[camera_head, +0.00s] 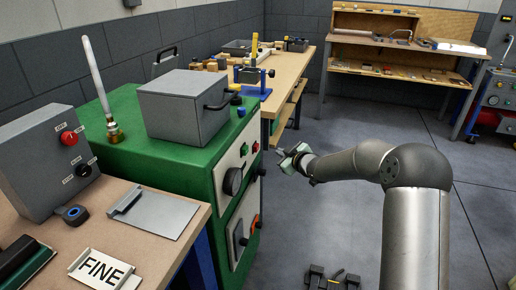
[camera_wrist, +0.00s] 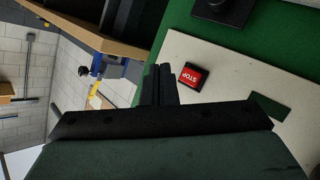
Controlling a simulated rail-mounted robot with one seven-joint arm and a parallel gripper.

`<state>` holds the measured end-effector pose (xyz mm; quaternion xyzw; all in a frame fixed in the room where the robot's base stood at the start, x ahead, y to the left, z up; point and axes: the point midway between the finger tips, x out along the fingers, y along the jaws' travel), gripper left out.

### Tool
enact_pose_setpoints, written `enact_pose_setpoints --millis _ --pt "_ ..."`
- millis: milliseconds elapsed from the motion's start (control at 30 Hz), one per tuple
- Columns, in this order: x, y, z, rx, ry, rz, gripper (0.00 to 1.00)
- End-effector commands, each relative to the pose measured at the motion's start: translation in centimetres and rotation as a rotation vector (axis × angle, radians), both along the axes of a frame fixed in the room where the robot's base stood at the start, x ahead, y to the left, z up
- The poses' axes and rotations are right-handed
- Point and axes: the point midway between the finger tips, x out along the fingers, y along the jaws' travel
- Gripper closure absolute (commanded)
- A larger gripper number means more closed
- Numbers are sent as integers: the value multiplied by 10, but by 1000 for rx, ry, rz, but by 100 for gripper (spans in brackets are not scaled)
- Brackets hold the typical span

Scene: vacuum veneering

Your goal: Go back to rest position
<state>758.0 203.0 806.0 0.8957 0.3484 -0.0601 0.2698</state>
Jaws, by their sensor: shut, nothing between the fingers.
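My gripper (camera_head: 284,160) is in the head view, at the end of my arm, in front of the green machine (camera_head: 140,160) and to the right of its control panel. In the wrist view my gripper's two dark fingers (camera_wrist: 160,78) are together with nothing between them. A red STOP button (camera_wrist: 191,76) on the cream panel (camera_wrist: 235,90) shows just right of the fingertips there. The fingers look apart from the panel, but the exact gap cannot be told.
A grey lidded box (camera_head: 180,105) sits on the green machine. At the near left, a bench (camera_head: 150,245) holds a switch box (camera_head: 45,160), a metal plate (camera_head: 155,213) and a FINE sign (camera_head: 103,270). Wooden workbenches (camera_head: 290,70) stand behind. The floor (camera_head: 320,225) around my arm is largely open.

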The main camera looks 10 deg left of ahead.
Motion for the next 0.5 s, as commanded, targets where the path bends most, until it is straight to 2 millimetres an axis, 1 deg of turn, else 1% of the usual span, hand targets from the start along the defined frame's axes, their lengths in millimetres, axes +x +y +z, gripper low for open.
enact_pose_setpoints --millis 333,433,500 --pt "0 0 1 -2 1 -2 100" --pt "-6 -7 13 -24 26 -33 100" --pt "-17 -19 30 -62 73 -87 100"
